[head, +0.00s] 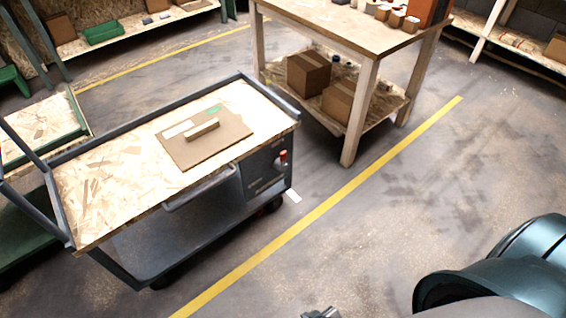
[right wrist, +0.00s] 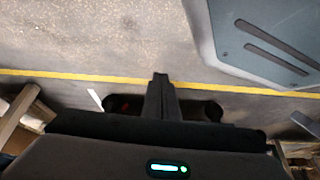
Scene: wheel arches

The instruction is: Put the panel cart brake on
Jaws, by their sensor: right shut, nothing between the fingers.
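The panel cart (head: 115,190) stands left of centre in the head view, with a chipboard top and a grey frame. On its right end is a dark grey panel (head: 262,178) with a red-and-white handle or knob (head: 283,158); I cannot read its setting for sure. A bar handle (head: 198,188) runs along the near side. Only a small tip of my right gripper (head: 322,313) shows at the bottom edge, apart from the cart. In the right wrist view its fingers (right wrist: 161,78) are shut and empty above the floor. My left gripper is not in view.
A brown board (head: 205,150) with a small block lies on the cart top. A wooden table (head: 335,30) with boxes stands behind right. A yellow floor line (head: 330,210) runs past the cart; the floor right of it is clear. Shelves line the back.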

